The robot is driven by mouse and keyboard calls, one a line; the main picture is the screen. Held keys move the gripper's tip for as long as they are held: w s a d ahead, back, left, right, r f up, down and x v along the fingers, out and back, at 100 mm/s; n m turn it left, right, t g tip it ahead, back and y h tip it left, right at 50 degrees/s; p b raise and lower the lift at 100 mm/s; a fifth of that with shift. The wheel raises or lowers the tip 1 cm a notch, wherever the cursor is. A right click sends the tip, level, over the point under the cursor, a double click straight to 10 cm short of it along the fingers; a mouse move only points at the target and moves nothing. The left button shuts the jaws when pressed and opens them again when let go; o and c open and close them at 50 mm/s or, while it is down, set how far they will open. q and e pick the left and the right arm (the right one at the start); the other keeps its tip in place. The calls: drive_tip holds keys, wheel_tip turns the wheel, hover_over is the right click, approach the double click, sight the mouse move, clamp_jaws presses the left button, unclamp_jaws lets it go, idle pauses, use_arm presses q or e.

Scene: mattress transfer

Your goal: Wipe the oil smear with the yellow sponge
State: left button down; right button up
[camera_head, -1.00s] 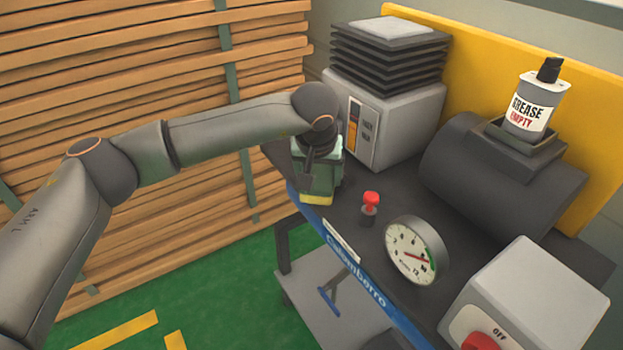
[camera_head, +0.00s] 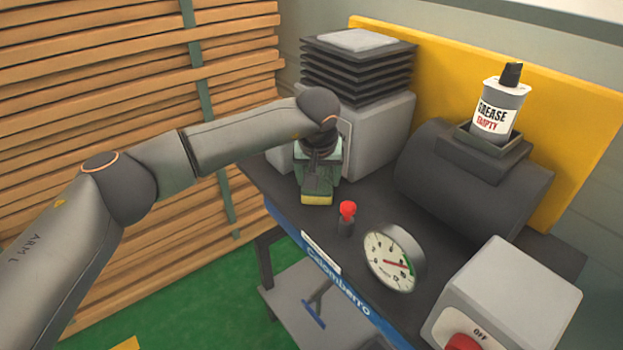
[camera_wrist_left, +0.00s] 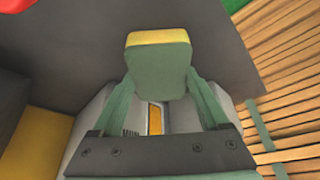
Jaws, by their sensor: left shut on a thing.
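The yellow sponge (camera_head: 317,198), with a green upper layer, is held by my left gripper (camera_head: 318,170) over the dark bench top, in front of the grey box. In the left wrist view the sponge (camera_wrist_left: 158,58) sits between the tips of the two green fingers, its green face toward the camera and a yellow edge at the far side. My left gripper (camera_wrist_left: 160,85) is shut on it. I cannot tell whether the sponge touches the bench. No oil smear can be made out. My right gripper is not in view.
A red-topped knob (camera_head: 347,212) and a round gauge (camera_head: 392,260) stand right of the sponge. A grey box (camera_head: 375,135) with black bellows is behind. A motor (camera_head: 470,185) carries a grease can (camera_head: 499,110). A switch box (camera_head: 515,295) is at the right.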

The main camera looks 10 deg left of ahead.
use_arm(q)
drive_tip(key=shift+w+d, duration=0.3)
drive_tip(key=shift+d, duration=0.15)
drive_tip(key=shift+w+d+r, duration=0.25)
drive_tip(key=shift+r, duration=0.05)
drive_tip(key=shift+r+p, duration=0.2)
drive_tip(key=shift+p, duration=0.1)
drive_tip(key=shift+s+a, duration=0.35)
drive_tip(key=shift+s, duration=0.05)
drive_tip(key=shift+s+a, duration=0.4)
drive_tip(key=shift+s, duration=0.05)
drive_tip(key=shift+s+a+f, duration=0.2)
drive_tip(key=shift+a+f, duration=0.05)
drive_tip(key=shift+a, duration=0.05)
drive_tip(key=shift+s+a+f, duration=0.15)
drive_tip(key=shift+s+a, duration=0.6)
drive_tip(key=shift+a, duration=0.15)
drive_tip(key=shift+s+a+f, duration=0.2)
drive_tip(key=shift+s+a, duration=1.1)
drive_tip(key=shift+s+a+f, duration=0.1)
drive_tip(key=shift+s+a, duration=0.2)
drive_tip(key=shift+s, duration=0.1)
